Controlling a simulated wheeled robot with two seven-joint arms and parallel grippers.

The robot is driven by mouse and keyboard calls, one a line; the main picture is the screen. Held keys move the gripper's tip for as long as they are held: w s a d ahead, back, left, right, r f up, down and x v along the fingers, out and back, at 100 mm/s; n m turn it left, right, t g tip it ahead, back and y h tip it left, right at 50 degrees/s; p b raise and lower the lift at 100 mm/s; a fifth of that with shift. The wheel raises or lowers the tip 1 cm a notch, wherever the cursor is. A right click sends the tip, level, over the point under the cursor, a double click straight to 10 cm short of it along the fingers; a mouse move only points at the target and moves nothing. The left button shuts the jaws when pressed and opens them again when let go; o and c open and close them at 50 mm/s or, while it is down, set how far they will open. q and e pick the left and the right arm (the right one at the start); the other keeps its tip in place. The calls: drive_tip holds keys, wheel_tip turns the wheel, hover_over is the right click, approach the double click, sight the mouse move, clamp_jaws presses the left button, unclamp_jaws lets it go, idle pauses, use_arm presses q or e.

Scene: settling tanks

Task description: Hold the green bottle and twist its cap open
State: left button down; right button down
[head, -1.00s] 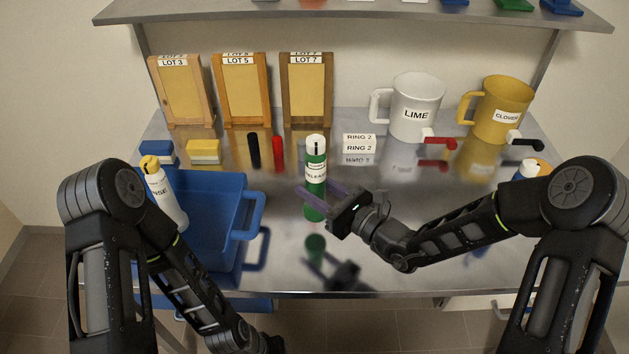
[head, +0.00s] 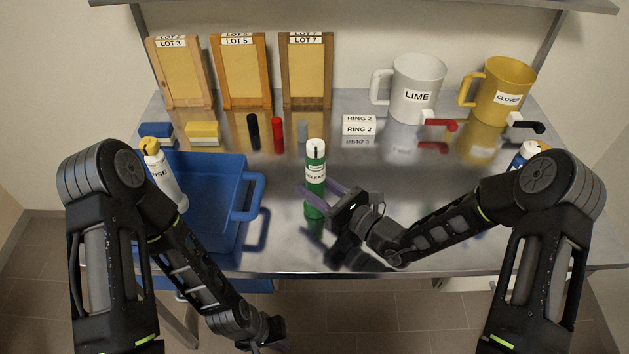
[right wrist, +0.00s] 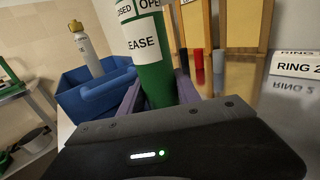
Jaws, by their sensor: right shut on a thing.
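The green bottle (head: 314,200) stands upright in the middle of the head view, with a white cap (head: 315,147) on top and a white label. In the right wrist view the bottle (right wrist: 155,85) rises between the purple fingers, and its label shows "EASE" below a band with "OPE". My right gripper (head: 325,198) is shut on the bottle's body, below the label. The bottle's base is at or just above the steel table; I cannot tell which. My left gripper (head: 268,335) hangs low in front of the table, away from the bottle; its fingers are not clear.
Black (head: 253,132) and red (head: 278,135) cylinders, lot boards, a LIME jug (head: 415,85) and a yellow jug (head: 505,90) stand behind. The table around the bottle is clear.

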drive_tip(key=shift+f, duration=0.15)
idle(0.7)
drive_tip(key=c, duration=0.9)
unclamp_jaws()
drive_tip(key=shift+c, duration=0.2)
drive_tip(key=shift+c, duration=0.6)
clamp_jaws()
